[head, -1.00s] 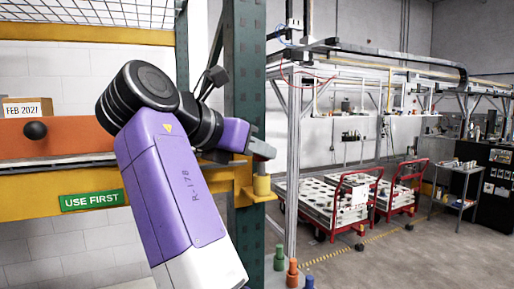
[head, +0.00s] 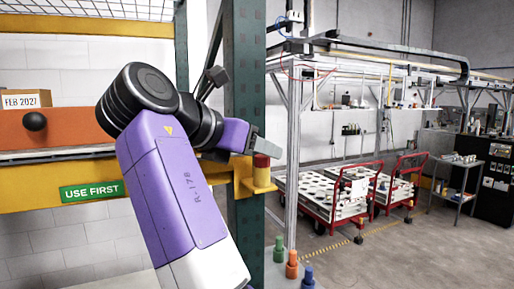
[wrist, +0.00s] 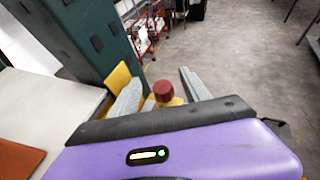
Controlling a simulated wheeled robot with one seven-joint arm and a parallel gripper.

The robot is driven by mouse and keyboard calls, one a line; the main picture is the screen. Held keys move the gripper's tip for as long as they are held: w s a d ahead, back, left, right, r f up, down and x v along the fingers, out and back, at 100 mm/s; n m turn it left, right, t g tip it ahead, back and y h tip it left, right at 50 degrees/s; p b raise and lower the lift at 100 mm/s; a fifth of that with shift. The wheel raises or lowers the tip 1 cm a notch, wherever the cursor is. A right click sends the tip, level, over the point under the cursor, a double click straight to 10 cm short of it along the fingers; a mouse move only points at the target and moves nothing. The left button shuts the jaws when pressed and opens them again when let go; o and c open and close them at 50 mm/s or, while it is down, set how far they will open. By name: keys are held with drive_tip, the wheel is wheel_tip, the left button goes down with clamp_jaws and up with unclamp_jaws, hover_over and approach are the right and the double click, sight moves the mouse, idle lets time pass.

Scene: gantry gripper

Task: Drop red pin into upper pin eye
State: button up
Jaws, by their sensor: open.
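The red pin (head: 261,160) stands upright at the upper pin eye (head: 262,181), a yellow sleeve on the yellow beam's end beside the green post. Its red head shows directly above the sleeve; its shank is hidden. In the wrist view the red head (wrist: 163,90) lies between my two grey fingers, with a gap on both sides. My gripper (wrist: 160,78) is open around the head and not holding it. In the head view the gripper (head: 258,146) is at the height of the pin's head, partly hiding it.
The green post (head: 247,100) stands close behind my gripper. Green (head: 279,249), orange (head: 292,265) and blue (head: 307,277) pins stand lower down. Red carts (head: 335,200) are farther off to the right, with open floor in front.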

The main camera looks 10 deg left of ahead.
drive_tip(key=b+v, duration=0.2)
drive_tip(key=v, duration=0.5)
drive_tip(key=shift+s+a+r, duration=0.15)
drive_tip(key=shift+s, duration=0.2)
